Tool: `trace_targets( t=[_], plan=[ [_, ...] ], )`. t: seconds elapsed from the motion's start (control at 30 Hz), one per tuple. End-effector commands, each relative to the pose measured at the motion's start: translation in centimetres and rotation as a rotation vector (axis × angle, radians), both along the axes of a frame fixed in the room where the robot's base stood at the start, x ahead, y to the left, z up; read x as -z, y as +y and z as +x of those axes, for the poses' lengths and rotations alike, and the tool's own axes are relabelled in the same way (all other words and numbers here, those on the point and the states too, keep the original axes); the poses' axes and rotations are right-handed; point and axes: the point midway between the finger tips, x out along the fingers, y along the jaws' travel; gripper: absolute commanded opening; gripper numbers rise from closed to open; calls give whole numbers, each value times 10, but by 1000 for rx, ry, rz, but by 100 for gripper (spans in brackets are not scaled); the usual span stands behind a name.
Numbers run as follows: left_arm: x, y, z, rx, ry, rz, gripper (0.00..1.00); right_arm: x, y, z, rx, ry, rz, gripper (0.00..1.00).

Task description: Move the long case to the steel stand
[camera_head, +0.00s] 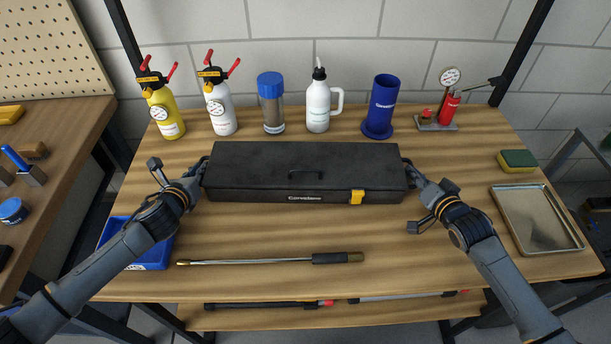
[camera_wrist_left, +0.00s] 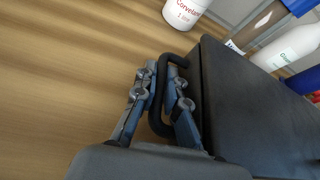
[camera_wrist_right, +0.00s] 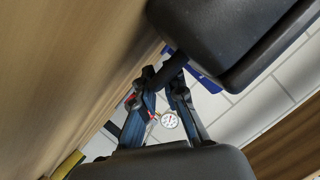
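The long case (camera_head: 285,173) is black, with a small top handle and a yellow latch. It lies level across the middle of the wooden workbench; whether it touches the top is hard to tell. My left gripper (camera_head: 203,168) is at its left end, fingers on both sides of the black loop handle (camera_wrist_left: 157,98), closed on it. My right gripper (camera_head: 410,172) is at the right end; in the right wrist view, its fingers (camera_wrist_right: 163,88) are closed around the bar of that end handle (camera_wrist_right: 168,70). No steel stand can be made out.
Bottles and gauges line the back, including a blue cup (camera_head: 381,108). A torque wrench (camera_head: 270,260) and blue bin (camera_head: 150,255) lie in front. A metal tray (camera_head: 540,245) and sponge (camera_head: 517,161) are on the right. A side bench (camera_head: 75,150) stands left.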

Motion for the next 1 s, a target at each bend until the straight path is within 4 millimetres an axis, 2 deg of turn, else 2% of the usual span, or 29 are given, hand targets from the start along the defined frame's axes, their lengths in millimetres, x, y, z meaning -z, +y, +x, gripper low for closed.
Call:
trace_targets(
  t=[0.33,0.57,1.0],
  plan=[
    [0,0,0,0,0,0,0,0,0,0,0,0,0,0],
    [-7,0,1,0,-4,0,0,-7,0,1,0,-6,0,0],
    [-44,0,1,0,-4,0,0,-45,0,1,0,-6,0,0]
  ],
)
